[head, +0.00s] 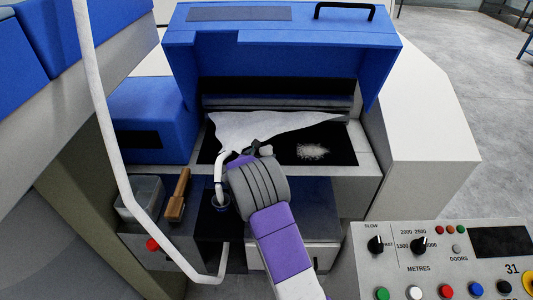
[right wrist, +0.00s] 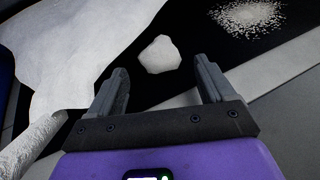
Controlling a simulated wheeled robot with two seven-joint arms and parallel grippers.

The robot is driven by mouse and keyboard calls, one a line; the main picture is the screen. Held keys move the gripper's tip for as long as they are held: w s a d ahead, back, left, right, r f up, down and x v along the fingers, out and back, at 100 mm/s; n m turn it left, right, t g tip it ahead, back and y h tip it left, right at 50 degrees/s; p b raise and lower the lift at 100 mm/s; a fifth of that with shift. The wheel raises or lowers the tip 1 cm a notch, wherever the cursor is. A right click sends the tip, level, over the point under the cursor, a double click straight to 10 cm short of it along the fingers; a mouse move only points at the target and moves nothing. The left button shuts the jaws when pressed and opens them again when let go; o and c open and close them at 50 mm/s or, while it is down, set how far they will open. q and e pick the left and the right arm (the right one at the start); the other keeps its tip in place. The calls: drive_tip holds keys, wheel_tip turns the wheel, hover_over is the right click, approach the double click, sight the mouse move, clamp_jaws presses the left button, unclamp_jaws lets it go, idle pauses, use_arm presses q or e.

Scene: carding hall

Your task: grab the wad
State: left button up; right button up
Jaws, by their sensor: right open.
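The wad (right wrist: 160,54) is a small white lump lying on the black surface in the right wrist view. It lies ahead of and between the two open fingers of my right gripper (right wrist: 161,90), not touching either one. In the head view the wad (head: 266,150) shows as a pale bit just beyond my right gripper (head: 257,148), whose fingers are partly hidden behind my own wrist. My left gripper does not show.
A white fibre web (head: 262,129) spreads over the dark bed, left of the wad in the wrist view. White fluff (head: 313,151) lies to the right. A raised blue hood (head: 285,50) overhangs behind. A wooden-handled tool (head: 178,196) and a grey bin (head: 140,198) stand left.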

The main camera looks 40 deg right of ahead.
sight(265, 152)
drive_tip(key=x, duration=0.5)
drive_tip(key=shift+w+d+f, duration=0.15)
drive_tip(key=shift+w+d, duration=0.05)
drive_tip(key=c, duration=1.1)
